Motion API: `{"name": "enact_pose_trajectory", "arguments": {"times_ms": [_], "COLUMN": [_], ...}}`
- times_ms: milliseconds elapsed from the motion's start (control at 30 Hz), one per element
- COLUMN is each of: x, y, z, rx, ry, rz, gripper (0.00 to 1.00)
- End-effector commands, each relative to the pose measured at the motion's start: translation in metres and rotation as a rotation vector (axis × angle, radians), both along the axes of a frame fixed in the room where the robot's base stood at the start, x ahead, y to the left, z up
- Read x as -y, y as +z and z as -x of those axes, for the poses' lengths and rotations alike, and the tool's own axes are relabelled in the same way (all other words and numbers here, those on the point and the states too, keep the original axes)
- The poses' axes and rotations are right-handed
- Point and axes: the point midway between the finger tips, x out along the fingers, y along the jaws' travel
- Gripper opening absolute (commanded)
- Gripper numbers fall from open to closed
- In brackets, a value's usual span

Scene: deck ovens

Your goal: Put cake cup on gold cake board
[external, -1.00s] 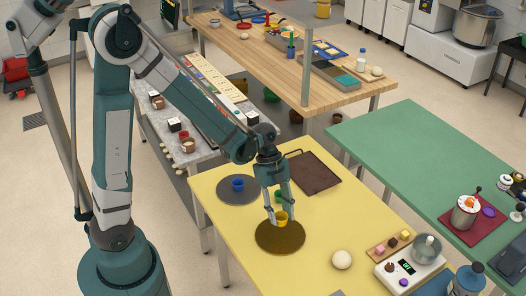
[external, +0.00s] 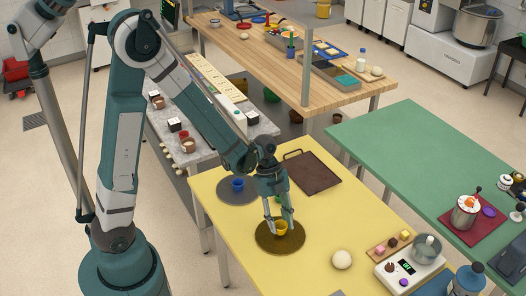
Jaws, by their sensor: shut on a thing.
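The yellow cake cup (external: 280,228) is upright between the fingers of my gripper (external: 279,225). My gripper points down and is shut on the cup, hiding part of it. The cup is over the middle of the round, dark gold cake board (external: 267,244) on the yellow table. It is at or very near the board's surface; I cannot tell whether it touches.
A blue cup (external: 237,185) stands on a grey round board (external: 226,194) behind left. A brown tray (external: 314,174) lies behind right. A dough ball (external: 342,260) and a scale (external: 392,272) are to the right. The near left of the yellow table (external: 236,244) is clear.

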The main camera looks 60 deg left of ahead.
Motion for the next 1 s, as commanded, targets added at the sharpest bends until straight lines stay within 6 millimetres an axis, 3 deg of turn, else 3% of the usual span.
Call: {"name": "enact_pose_trajectory", "arguments": {"times_ms": [200, 700, 733, 833, 1000], "x": [0.0, 0.0, 0.0, 0.0, 0.0], "y": [-0.015, -0.02, -0.02, -0.019, -0.019], "z": [0.0, 0.0, 0.0, 0.0, 0.0], "rx": [0.0, 0.0, 0.0, 0.0, 0.0], "ry": [0.0, 0.0, 0.0, 0.0, 0.0], "rz": [0.0, 0.0, 0.0, 0.0, 0.0], "gripper": [0.22, 0.22, 0.31, 0.45, 0.45]}}
